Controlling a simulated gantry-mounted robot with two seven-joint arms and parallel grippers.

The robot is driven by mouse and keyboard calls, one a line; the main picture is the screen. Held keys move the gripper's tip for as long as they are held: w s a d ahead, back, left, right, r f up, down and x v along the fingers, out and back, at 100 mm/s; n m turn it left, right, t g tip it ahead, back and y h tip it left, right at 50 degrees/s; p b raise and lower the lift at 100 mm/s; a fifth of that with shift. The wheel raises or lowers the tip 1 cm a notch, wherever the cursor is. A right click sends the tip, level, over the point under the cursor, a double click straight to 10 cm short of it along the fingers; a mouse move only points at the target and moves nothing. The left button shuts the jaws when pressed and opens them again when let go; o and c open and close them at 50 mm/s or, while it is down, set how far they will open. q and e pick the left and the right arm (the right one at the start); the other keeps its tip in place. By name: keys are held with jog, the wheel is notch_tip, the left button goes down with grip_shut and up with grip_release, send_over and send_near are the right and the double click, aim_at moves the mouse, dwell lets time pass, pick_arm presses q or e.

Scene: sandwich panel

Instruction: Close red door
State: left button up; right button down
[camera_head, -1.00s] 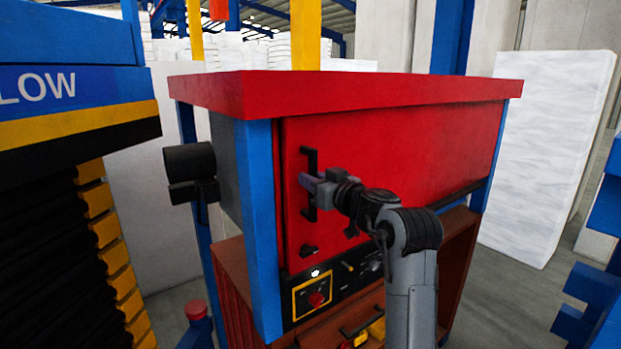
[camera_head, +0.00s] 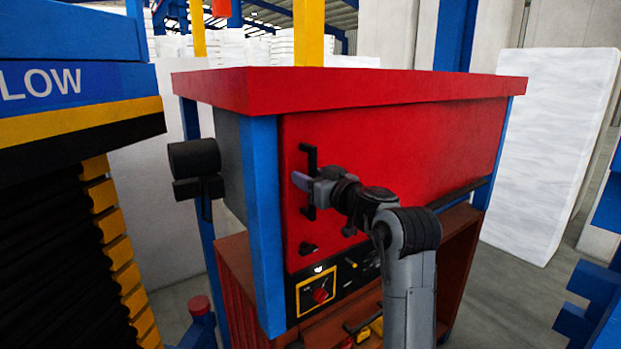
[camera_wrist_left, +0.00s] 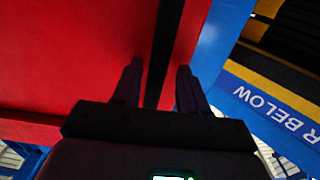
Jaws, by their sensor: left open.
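The red door (camera_head: 400,160) is the front panel of a red-topped cabinet with blue posts. It looks flush or nearly flush with the left blue post; I cannot tell whether it is fully shut. A vertical black handle (camera_head: 309,160) is on its left side. My left gripper (camera_head: 300,182) is at the handle's middle, with a fingertip showing just left of the bar. In the left wrist view my left gripper (camera_wrist_left: 158,82) is open, with a black bar (camera_wrist_left: 163,40) running between its fingers. Contact is unclear. My right gripper is not in view.
Below the door is a control strip with a red knob (camera_head: 320,295). Under it is an open brown compartment (camera_head: 455,255). A blue and yellow machine (camera_head: 75,100) stands close on the left. A white slab (camera_head: 550,150) stands at the right behind bare floor.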

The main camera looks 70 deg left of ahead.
pick_arm(q)
jog(key=b+v, duration=0.3)
jog(key=v, duration=0.7)
jog(key=shift+w+d, duration=0.2)
jog(key=shift+d, duration=0.15)
